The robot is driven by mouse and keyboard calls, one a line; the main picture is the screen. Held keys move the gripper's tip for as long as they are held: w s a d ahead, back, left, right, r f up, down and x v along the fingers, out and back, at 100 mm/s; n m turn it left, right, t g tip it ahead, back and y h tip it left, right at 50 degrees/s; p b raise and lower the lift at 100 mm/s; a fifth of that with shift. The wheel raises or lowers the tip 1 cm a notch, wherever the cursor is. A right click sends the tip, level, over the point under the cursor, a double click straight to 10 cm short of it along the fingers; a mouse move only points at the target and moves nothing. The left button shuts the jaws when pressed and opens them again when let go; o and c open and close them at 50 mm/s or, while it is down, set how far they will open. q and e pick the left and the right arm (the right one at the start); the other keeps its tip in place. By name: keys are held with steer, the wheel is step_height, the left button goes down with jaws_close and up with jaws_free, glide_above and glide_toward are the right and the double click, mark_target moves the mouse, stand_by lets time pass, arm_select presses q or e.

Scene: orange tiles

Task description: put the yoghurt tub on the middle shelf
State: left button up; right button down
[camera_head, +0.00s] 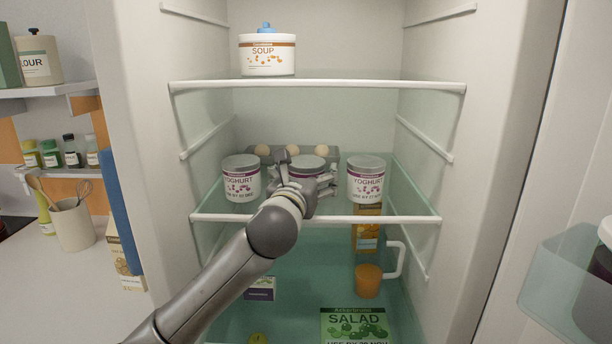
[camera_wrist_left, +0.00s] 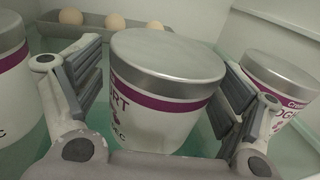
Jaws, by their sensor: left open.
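Three yoghurt tubs with grey lids stand in a row on the middle glass shelf (camera_head: 410,206) of the fridge. My left gripper (camera_head: 306,181) reaches in at the middle yoghurt tub (camera_head: 307,165). In the left wrist view this tub (camera_wrist_left: 165,90) stands upright between the two open fingers, with a finger on each side. The left yoghurt tub (camera_head: 241,180) and the right yoghurt tub (camera_head: 366,181) stand on either side. Whether the fingers touch the middle tub is unclear. My right gripper is not in view.
An egg tray (camera_head: 334,154) with several eggs sits behind the tubs. A soup pot (camera_head: 267,54) stands on the top shelf (camera_head: 320,86). A salad box (camera_head: 357,326), an orange jug (camera_head: 368,281) and a carton (camera_head: 366,235) are below. The fridge door is open at the right.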

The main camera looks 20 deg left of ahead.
arm_select(q)
steer(key=shift+r, duration=0.1)
steer(key=s+d+b, duration=0.1)
steer(key=s, duration=1.1)
